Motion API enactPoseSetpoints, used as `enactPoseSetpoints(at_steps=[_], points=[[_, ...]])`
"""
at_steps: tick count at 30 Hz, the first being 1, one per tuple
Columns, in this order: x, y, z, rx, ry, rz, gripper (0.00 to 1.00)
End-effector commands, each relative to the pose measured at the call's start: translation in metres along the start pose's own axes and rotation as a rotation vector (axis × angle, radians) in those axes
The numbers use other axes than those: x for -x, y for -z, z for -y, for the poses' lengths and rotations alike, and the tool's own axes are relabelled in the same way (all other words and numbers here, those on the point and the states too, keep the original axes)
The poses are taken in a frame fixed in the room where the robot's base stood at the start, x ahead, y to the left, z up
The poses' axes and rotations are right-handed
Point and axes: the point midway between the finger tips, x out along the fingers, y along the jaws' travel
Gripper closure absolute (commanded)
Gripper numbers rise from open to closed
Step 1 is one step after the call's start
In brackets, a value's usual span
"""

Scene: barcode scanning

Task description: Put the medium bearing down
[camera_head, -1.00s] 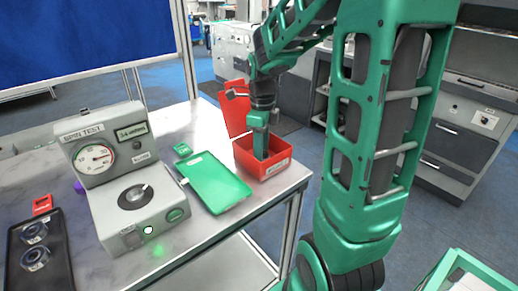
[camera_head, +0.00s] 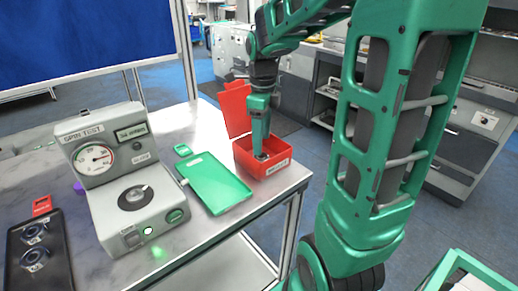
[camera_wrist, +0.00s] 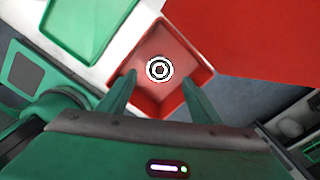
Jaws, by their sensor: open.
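The medium bearing (camera_wrist: 160,69) is a small ring with a dark centre. It lies in the red box (camera_wrist: 194,88), with the box floor visible around it in the wrist view. In the head view the red box (camera_head: 277,166) stands at the table's right corner with its lid raised. My gripper (camera_wrist: 158,82) is open, its two green fingers spread on either side of the bearing. It points down above the box in the head view (camera_head: 261,152). The bearing is mostly hidden by the fingers there.
A green tray (camera_head: 214,184) lies left of the box. The grey spin test machine (camera_head: 133,200) stands further left. A black tray (camera_head: 40,262) with two bearings lies at the far left, with a small red piece (camera_head: 41,205) behind it.

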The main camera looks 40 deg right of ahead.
Motion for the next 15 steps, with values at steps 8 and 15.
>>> enactPoseSetpoints(at_steps=[8, 15], points=[[0.055, -0.001, 0.0, 0.001, 0.002, 0.002, 0.42], [0.076, 0.0, 0.0, 0.003, 0.0, 0.0, 0.42]])
